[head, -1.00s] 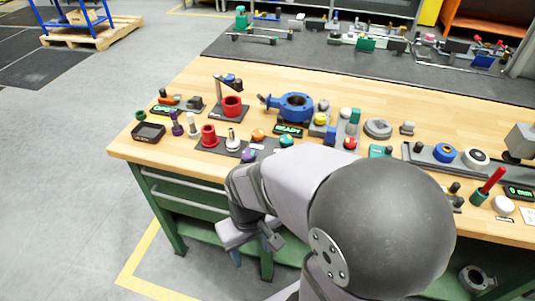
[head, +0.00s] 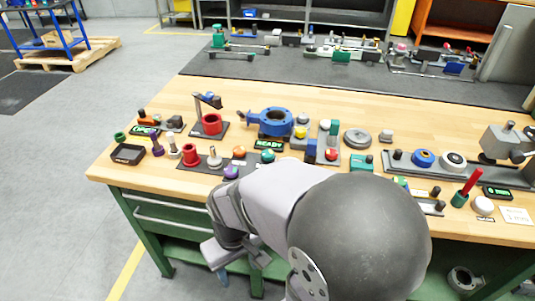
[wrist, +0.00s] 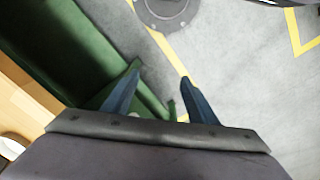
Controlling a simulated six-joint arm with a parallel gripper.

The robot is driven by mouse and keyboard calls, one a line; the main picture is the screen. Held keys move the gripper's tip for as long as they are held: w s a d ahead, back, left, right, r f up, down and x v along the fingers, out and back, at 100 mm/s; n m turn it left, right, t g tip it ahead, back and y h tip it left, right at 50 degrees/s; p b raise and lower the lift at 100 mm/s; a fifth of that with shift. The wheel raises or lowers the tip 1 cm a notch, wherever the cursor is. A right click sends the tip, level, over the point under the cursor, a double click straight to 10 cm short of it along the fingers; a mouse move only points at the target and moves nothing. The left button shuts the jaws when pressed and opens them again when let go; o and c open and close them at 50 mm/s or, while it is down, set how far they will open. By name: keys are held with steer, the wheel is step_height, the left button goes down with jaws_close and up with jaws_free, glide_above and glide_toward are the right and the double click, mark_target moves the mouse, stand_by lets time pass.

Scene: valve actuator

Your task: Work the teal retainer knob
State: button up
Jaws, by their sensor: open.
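A round teal knob (head: 267,156) sits at the right end of a dark plate (head: 205,164) near the front of the wooden bench, beside an orange and a purple knob. I take it for the retainer knob. My gripper (head: 223,274) hangs low in front of the bench's green drawers, well below and apart from the knob. In the wrist view my gripper (wrist: 160,76) has its two blue fingers spread, with nothing between them. That view shows floor and the green bench frame, not the knob. My arm covers part of the bench front in the head view.
Red and silver posts and an orange knob (head: 239,152) crowd the plate. A purple knob (head: 231,172) is close by. Behind stand a READY display (head: 269,144) and a blue valve body (head: 270,121). The back wood strip is clearer.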

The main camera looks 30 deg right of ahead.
steer(key=w+d+r+t+p, duration=0.1)
steer(key=w+d+r+p, duration=0.1)
steer(key=w+d, duration=0.3)
steer(key=w+d+r+t+p, duration=0.1)
steer(key=w+d+r+p, duration=0.2)
steer(key=w, duration=0.4)
steer(key=w+d+r+t+p, duration=0.1)
steer(key=w+d+r+p, duration=0.1)
steer(key=w+d+r, duration=0.2)
steer(key=shift+w+d+r+m+p, duration=0.15)
steer(key=shift+w+d+m+p, duration=0.05)
steer(key=shift+w+d, duration=0.55)
steer(key=shift+w+d+r+m+p, duration=0.15)
steer(key=shift+w+d+m+p, duration=0.05)
steer(key=shift+w+d, duration=0.55)
steer(key=t+p, duration=0.2)
glide_toward(268, 153)
steer(key=shift+p+x, duration=1.3)
steer(key=shift+x, duration=2.6)
steer(key=c, duration=1.1)
